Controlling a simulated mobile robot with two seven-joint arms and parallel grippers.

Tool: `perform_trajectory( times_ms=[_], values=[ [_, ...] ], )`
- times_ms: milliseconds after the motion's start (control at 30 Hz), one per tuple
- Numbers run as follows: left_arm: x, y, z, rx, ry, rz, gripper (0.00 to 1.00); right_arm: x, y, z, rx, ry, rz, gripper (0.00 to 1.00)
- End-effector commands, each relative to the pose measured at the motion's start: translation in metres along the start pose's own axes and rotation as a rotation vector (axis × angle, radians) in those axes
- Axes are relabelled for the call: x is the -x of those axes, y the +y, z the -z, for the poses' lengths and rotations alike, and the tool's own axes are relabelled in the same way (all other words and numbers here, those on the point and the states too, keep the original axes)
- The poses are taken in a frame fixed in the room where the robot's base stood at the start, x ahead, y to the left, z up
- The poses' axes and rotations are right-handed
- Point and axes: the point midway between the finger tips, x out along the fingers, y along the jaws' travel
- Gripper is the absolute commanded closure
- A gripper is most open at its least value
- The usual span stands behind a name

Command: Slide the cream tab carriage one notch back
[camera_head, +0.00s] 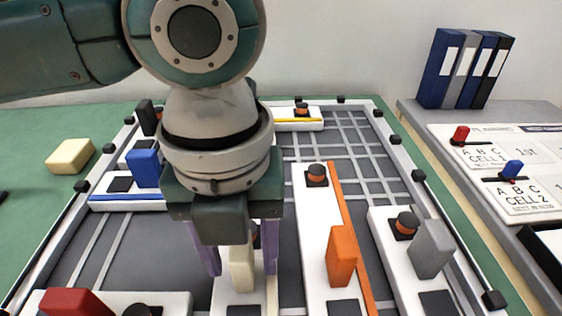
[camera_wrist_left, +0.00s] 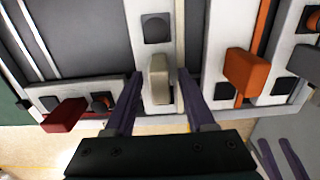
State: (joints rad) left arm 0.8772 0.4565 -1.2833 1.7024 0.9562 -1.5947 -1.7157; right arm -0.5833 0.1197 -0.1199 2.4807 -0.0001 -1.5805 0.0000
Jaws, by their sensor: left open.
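The cream tab (camera_head: 241,268) stands upright on a white carriage (camera_head: 222,292) at the front middle of the grey board. My left gripper (camera_head: 241,270) points down over it, open, with one purple finger on each side of the tab. In the left wrist view the cream tab (camera_wrist_left: 159,78) lies between the two spread fingers (camera_wrist_left: 163,85), with a visible gap on each side. The wrist hides part of the carriage in the head view. My right gripper's fingers (camera_wrist_left: 266,140) show at the wrist view's lower right, apart and empty.
The orange tab (camera_head: 341,256) and grey tab (camera_head: 430,249) stand to the right, the blue tab (camera_head: 145,168) to the left, and the red tab (camera_head: 72,303) at front left. Grooves with bare grey board (camera_head: 350,150) lie at back right. A cream block (camera_head: 71,156) sits left.

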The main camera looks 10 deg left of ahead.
Motion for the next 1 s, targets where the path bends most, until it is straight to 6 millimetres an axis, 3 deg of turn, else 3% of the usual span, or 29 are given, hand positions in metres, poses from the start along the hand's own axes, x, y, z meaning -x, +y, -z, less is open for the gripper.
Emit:
perform_trajectory(
  times_ms=[167, 667, 1000],
  values=[
    [0.0002, -0.0001, 0.0001, 0.0, 0.0, 0.0, 0.45, 0.0002, 0.0001, 0.0006, 0.0, 0.001, 0.0, 0.5],
    [0.0005, 0.0, 0.0, 0.0, 0.0, 0.0, 1.0, 0.0002, 0.0003, 0.0013, 0.0, 0.003, -0.001, 0.5],
    [0.0006, 0.0001, -0.0001, 0.0, 0.0, 0.0, 1.0, 0.0002, 0.0003, 0.0015, 0.001, 0.003, -0.001, 0.5]
  ],
)
